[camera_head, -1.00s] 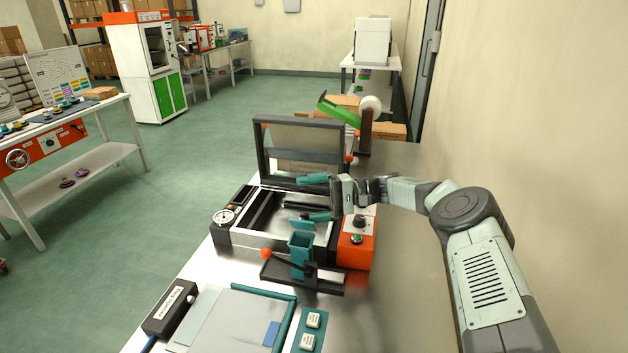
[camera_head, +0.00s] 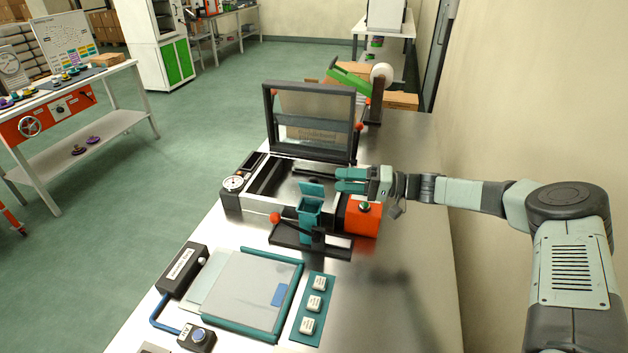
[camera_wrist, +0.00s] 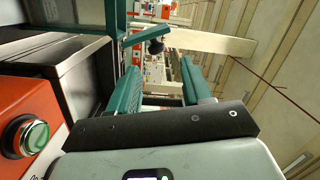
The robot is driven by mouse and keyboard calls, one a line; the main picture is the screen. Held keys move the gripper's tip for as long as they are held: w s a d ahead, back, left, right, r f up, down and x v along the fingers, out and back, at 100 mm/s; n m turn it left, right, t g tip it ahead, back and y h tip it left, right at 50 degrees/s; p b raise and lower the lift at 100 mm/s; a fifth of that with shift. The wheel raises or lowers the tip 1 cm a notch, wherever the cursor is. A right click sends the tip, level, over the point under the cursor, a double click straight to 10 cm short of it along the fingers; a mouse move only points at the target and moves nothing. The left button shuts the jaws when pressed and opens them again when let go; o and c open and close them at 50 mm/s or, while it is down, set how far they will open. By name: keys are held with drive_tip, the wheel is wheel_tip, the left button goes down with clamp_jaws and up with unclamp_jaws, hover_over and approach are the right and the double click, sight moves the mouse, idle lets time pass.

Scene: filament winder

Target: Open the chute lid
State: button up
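The teal chute (camera_head: 309,224) stands upright on a black base at the front of the machine. A teal flap that looks like its lid (camera_head: 311,189) stands raised above the chute's mouth. Contact with the flap cannot be told.
A red-ball lever (camera_head: 275,217) is left of the chute. An orange control box (camera_head: 362,222) with a green button lies below my gripper. A dark framed guard (camera_head: 312,160) stands raised behind. A glass-topped plate (camera_head: 245,290) and white blocks lie in front. The bench's right side is clear.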

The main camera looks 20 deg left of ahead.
sight(317, 183)
drive_tip(key=a, duration=0.2)
drive_tip(key=s+a+n+t, duration=0.1)
drive_tip(key=a, duration=0.2)
drive_tip(key=s+a+t, duration=0.1)
drive_tip(key=a, duration=0.1)
drive_tip(key=shift+a+f+n, duration=0.15)
drive_tip(key=shift+a+n, duration=0.05)
drive_tip(key=shift+n, duration=0.2)
drive_tip(key=shift+a, duration=0.45)
drive_tip(key=shift+w, duration=0.1)
drive_tip(key=shift+d+f, duration=0.1)
clamp_jaws()
drive_tip(key=c, duration=0.9)
unclamp_jaws()
drive_tip(key=o, duration=0.9)
